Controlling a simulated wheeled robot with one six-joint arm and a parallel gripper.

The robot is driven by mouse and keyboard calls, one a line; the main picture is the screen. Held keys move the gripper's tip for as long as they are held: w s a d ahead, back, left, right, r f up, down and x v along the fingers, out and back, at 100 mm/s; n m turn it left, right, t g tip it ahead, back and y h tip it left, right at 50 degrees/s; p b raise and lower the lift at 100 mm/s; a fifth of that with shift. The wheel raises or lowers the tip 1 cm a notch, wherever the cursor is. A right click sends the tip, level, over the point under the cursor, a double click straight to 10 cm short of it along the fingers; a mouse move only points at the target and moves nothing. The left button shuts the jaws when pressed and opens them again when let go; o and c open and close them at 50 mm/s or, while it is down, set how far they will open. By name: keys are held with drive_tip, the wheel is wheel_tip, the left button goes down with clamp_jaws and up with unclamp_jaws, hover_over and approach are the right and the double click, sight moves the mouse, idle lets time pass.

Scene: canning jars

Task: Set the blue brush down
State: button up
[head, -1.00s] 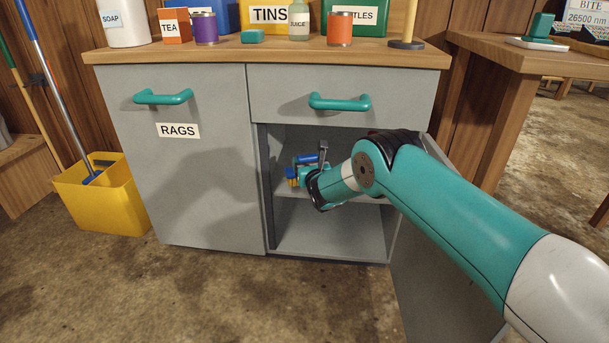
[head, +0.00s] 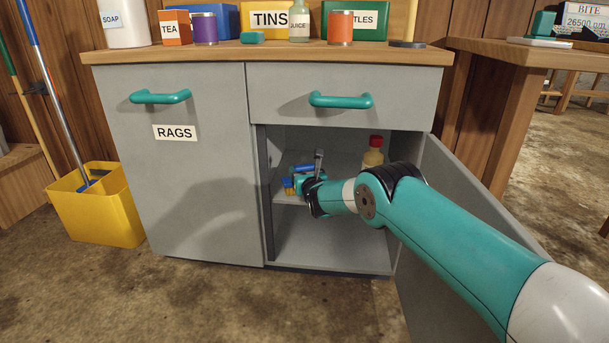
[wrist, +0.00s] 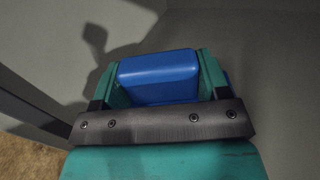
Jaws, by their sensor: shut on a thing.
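The blue brush (head: 302,168) is in the open cabinet compartment, at the level of the middle shelf (head: 292,200). Yellow bristles (head: 289,191) show at its left end. My gripper (head: 306,181) reaches in from the right and is shut on the brush. In the wrist view, the brush's smooth blue body (wrist: 158,77) sits between my two teal fingers. I cannot tell whether the bristles touch the shelf. My gripper hides part of the brush.
A bottle with a red cap (head: 374,158) stands at the right in the compartment, behind my arm. The cabinet door (head: 440,215) is swung open on the right. The dark left side wall (head: 266,190) is close to the brush. The lower compartment (head: 325,240) looks empty.

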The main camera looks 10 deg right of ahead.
drive_tip(key=shift+f, duration=0.25)
drive_tip(key=o, duration=1)
drive_tip(key=shift+r, duration=0.1)
